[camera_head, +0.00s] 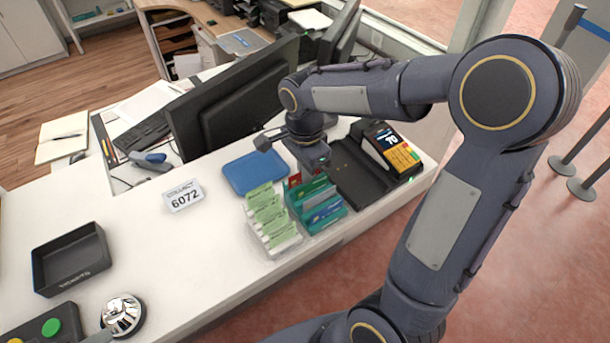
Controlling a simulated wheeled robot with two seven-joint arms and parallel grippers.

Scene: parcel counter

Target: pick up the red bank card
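The red bank card (294,181) shows as a small red piece at the back left of a teal card holder (319,222). Other cards, green and blue, stand in the same holder. My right gripper (310,160) is just above and behind the holder, close to the red card, pointing down. Its fingertips are hard to make out, so I cannot tell whether it is open or touches the card. My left gripper is not in view.
A clear rack of green-and-white packets (270,228) stands left of the holder. A blue tray (254,173) lies behind it. A card terminal (390,152) is to the right, a monitor (230,103) behind. The counter's middle left is clear around the 6072 sign (184,196).

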